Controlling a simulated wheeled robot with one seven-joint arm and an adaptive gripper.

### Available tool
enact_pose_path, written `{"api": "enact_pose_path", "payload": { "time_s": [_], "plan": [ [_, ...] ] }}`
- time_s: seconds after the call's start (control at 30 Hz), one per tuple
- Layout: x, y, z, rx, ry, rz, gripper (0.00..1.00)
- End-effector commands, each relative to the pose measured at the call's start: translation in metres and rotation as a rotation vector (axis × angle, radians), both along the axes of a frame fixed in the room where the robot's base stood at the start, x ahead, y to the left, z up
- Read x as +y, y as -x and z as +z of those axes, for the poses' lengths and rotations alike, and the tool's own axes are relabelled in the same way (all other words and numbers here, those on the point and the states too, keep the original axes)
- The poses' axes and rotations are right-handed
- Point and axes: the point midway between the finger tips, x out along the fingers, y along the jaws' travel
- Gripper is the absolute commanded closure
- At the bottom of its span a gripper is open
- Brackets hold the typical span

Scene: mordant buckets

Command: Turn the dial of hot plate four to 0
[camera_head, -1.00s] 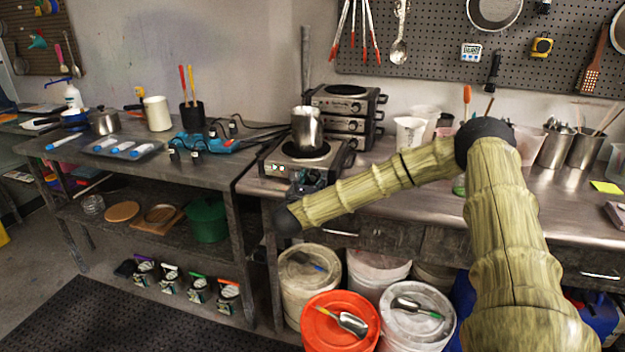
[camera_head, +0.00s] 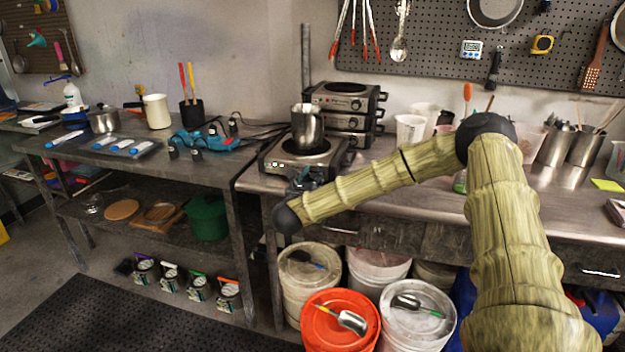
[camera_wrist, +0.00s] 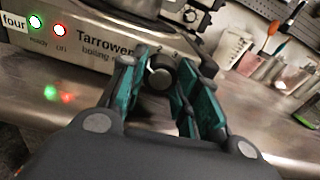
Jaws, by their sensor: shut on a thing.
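Hot plate four (camera_head: 295,157) is on the metal bench, with a steel pot (camera_head: 306,128) on top. In the wrist view its front panel (camera_wrist: 95,45) bears a "four" label (camera_wrist: 14,22), a green-ringed light and a red light. Its dark round dial (camera_wrist: 160,72) sits between my fingers. My gripper (camera_wrist: 162,78) is shut on the dial, with a teal finger on each side. In the head view my gripper (camera_head: 303,181) is at the front of the hot plate, partly hidden by my arm.
More hot plates are stacked behind (camera_head: 345,105). The bench front edge runs just under my forearm.

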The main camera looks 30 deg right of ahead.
Motion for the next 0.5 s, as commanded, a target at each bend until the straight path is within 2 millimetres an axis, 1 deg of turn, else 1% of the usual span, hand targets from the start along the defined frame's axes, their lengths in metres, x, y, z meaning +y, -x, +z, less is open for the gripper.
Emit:
{"api": "enact_pose_path", "payload": {
  "time_s": [0.17,0.5],
  "plan": [
    [-0.0004,0.0001,-0.0023,0.095,0.081,-0.001,0.92],
    [0.0002,-0.0002,-0.0004,0.284,0.243,0.000,0.92]
  ]
}}
